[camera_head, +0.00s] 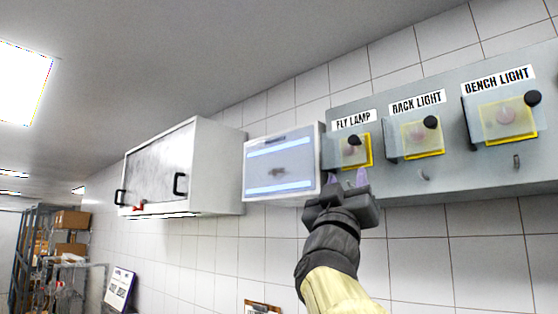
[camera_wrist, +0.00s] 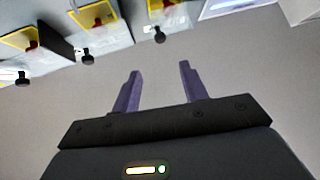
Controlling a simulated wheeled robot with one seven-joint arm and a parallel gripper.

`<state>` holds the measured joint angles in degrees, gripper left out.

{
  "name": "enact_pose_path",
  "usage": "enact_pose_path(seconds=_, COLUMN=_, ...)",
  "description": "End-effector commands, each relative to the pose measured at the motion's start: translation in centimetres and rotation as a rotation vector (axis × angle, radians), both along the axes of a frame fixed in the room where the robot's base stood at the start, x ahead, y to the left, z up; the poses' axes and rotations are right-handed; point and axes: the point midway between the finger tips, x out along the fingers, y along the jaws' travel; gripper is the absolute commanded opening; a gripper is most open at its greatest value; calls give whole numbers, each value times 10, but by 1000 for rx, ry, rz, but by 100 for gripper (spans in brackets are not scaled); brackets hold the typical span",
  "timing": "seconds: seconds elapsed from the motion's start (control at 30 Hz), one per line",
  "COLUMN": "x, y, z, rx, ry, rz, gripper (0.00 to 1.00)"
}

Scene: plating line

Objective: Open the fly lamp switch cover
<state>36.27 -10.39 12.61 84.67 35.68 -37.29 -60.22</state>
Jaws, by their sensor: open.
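The fly lamp switch (camera_head: 354,151) is the leftmost of three on the grey wall panel, under the "FLY LAMP" label (camera_head: 354,119). Its translucent cover (camera_head: 340,157) lies in front of a yellow plate and a reddish button, and carries a black knob (camera_head: 354,140). In the wrist view the panel appears inverted, with this cover's knob (camera_wrist: 159,35) at top centre. My gripper (camera_head: 348,178) is open and empty just below the cover in the head view. Its two purple fingers (camera_wrist: 160,72) point towards the panel, apart from the knob.
The rack light cover (camera_head: 422,138) and bench light cover (camera_head: 507,119) project from the panel to the right. A white fly lamp unit (camera_head: 283,165) is close on the left, with a white cabinet (camera_head: 190,168) beyond.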

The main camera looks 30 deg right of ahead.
Motion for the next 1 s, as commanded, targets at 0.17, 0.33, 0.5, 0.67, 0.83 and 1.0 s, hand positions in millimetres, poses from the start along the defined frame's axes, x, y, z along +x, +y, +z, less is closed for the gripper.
enact_pose_path(seconds=0.17, x=5, y=-5, z=8, rx=1, ry=2, rz=0, gripper=43)
enact_pose_path(seconds=0.33, x=15, y=-18, z=26, rx=2, ry=1, rz=1, gripper=43)
enact_pose_path(seconds=0.5, x=28, y=-34, z=46, rx=2, ry=2, rz=0, gripper=43)
enact_pose_path(seconds=0.67, x=39, y=-48, z=63, rx=1, ry=2, rz=1, gripper=43)
enact_pose_path(seconds=0.83, x=51, y=-62, z=81, rx=1, ry=2, rz=1, gripper=43)
enact_pose_path(seconds=1.0, x=62, y=-75, z=98, rx=2, ry=2, rz=2, gripper=43)
